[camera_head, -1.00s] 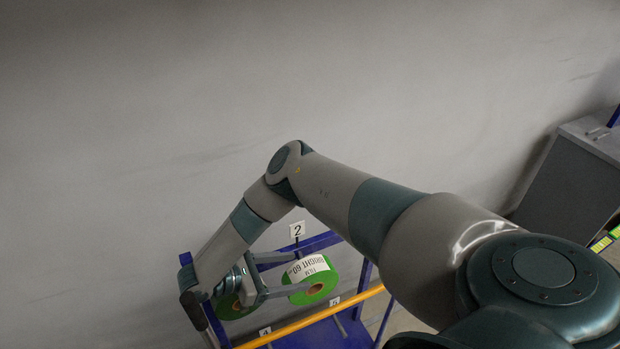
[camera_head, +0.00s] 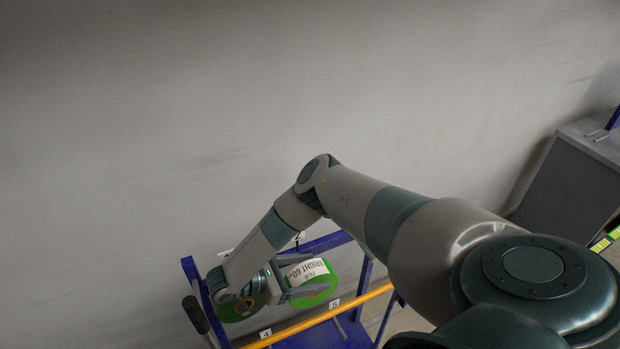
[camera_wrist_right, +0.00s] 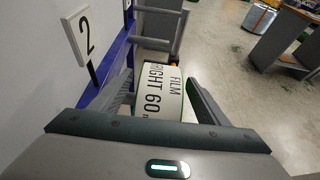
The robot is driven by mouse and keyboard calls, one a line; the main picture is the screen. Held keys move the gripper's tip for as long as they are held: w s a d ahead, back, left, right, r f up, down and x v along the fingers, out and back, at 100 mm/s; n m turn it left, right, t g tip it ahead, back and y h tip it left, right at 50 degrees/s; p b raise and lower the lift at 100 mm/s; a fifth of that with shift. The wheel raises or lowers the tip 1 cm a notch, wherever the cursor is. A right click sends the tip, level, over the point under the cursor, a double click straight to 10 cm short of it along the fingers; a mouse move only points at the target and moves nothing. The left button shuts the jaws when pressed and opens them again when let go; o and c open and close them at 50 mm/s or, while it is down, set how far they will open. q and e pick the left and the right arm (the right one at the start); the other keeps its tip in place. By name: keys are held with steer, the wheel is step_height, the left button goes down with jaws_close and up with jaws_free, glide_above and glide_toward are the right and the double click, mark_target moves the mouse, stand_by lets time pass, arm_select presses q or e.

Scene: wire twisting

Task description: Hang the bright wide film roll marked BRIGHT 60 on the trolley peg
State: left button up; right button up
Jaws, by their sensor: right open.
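The green film roll (camera_head: 308,270) with a white label reading FILM BRIGHT 60 is at the blue trolley, near the number 2 sign. It also shows in the right wrist view (camera_wrist_right: 160,92), between the fingers. My right gripper (camera_head: 318,273) reaches in from the left with its fingers open, one on each side of the roll. In the right wrist view the gripper (camera_wrist_right: 161,82) shows gaps beside the roll. The peg behind the roll is hidden, so I cannot tell how the roll is supported. My left gripper is out of view.
A second green roll (camera_head: 240,307) sits left, partly behind my right wrist. The blue trolley (camera_head: 366,275) has a yellow bar (camera_head: 320,314) in front and number tags. The number 2 sign (camera_wrist_right: 85,35) stands close to the left finger. A grey cabinet (camera_head: 570,180) stands far right.

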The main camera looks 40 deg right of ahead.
jaws_close()
steer(key=shift+r, duration=0.15)
steer(key=shift+w+r, duration=0.1)
steer(key=shift+r, duration=0.3)
steer(key=shift+s+r+b, duration=0.2)
steer(key=shift+b, duration=0.1)
steer(key=s+a+b, duration=0.1)
steer(key=s+a, duration=0.1)
steer(key=s, duration=0.6)
steer(key=s+a+b, duration=0.2)
steer(key=s+a, duration=0.1)
steer(key=s, duration=0.6)
steer(key=shift+a, duration=0.2)
